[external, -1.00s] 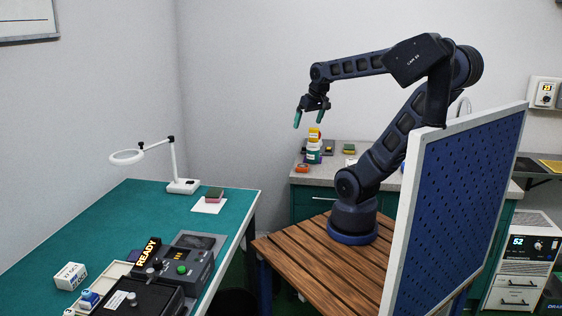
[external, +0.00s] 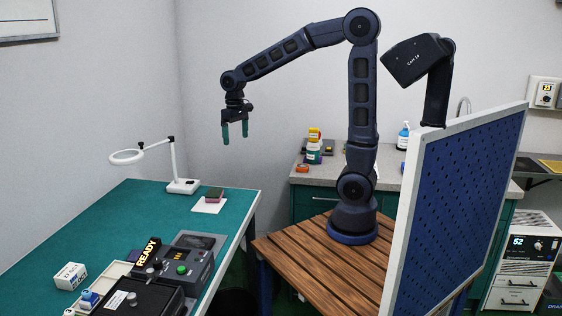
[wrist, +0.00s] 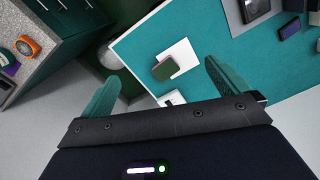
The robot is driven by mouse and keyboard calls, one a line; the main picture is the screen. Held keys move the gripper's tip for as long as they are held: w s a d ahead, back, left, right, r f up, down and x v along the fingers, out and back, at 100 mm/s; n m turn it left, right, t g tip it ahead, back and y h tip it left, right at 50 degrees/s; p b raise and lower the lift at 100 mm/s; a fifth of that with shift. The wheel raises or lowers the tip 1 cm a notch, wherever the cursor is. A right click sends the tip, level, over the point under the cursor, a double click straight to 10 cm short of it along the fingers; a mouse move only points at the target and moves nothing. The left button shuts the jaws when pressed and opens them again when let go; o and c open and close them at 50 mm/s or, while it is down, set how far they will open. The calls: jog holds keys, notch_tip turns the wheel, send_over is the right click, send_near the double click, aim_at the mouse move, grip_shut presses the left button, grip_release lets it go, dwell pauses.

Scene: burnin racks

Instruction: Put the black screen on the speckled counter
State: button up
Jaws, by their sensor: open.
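My gripper (external: 235,134) is open and empty, pointing down, high above the bench's back right corner. It is well apart from the dark panel.
The green bench (external: 85,230) holds a sponge (external: 214,194) on white paper, a ring lamp (external: 183,186), a lit READY sign (external: 147,252) and a small box (external: 70,275). A blue pegboard (external: 460,200) stands at right.

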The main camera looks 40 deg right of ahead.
jog(key=a+f+n+g, duration=0.1)
jog(key=a+f, duration=0.3)
jog(key=a, duration=0.6)
jog(key=n+g+h, duration=0.2)
jog(key=n+h, duration=0.1)
send_near(194, 242)
jog(key=shift+x, duration=4.1)
jog(key=shift+a, duration=0.15)
jog(key=c, duration=1.2)
